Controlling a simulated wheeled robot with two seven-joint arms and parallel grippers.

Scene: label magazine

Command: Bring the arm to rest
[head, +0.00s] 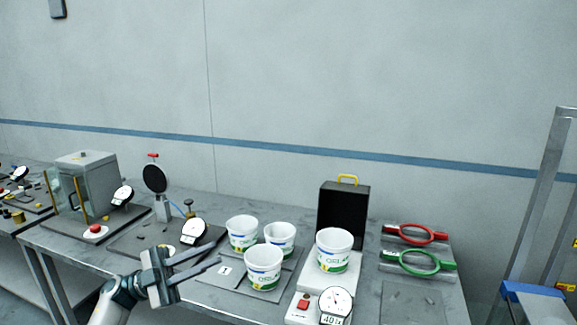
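My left gripper (217,252) comes in from the lower left, in front of the grey workbench (365,308). Its two fingers point right and stand apart, with nothing visible between them. The fingertips show just left of a group of white labelled tubs, and I cannot tell how high they are above the bench. My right gripper is not in view.
White tubs (263,267) stand on a dark plate; another tub (334,251) stands on a white scale with a dial. Behind it is a black case (343,214). Red (415,234) and green (419,262) ring tools lie right. A grey box (88,185) stands left.

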